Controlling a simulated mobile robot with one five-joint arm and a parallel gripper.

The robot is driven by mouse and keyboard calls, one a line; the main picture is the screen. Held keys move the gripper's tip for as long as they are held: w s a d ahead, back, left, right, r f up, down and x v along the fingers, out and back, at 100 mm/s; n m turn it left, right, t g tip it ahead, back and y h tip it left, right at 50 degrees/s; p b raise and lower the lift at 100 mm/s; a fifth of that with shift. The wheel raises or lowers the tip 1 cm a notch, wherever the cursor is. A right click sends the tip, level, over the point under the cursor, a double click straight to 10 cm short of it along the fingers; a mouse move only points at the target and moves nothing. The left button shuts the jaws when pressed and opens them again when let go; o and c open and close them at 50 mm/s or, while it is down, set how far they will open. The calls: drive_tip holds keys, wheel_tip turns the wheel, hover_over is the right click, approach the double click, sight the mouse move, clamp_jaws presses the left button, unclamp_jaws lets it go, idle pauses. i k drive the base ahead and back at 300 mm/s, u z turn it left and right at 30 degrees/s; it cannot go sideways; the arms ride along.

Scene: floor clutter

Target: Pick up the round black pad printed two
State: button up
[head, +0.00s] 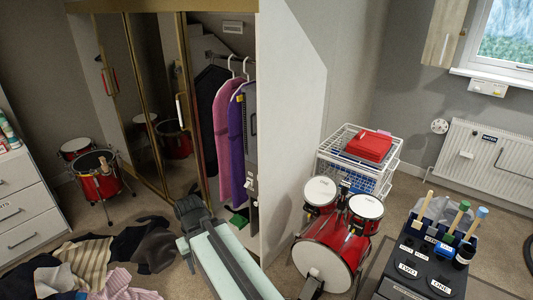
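A round black pad printed TWO (408,270) shows low on the right, on the sloping dark face of a box or stand (418,258). A similar round pad printed ONE (440,287) is just right of it. My arm reaches up from the bottom centre, and my gripper (188,208) is at its far end, in front of the wardrobe opening. It is well left of the TWO pad and apart from it. Its fingers are too small and dark to tell whether they are open or shut.
A red drum set (336,243) stands between my arm and the dark box. A white wire rack (357,158) with a red box (368,147) is behind it. Clothes (86,258) cover the left floor. A round dark thing (529,252) is cut off at the right edge.

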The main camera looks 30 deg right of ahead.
sight(410, 268)
drive_tip(key=z, duration=2.15)
drive_tip(key=i, duration=0.2)
drive_tip(key=u, duration=1.95)
drive_tip(key=k, duration=0.4)
drive_tip(key=z, duration=1.55)
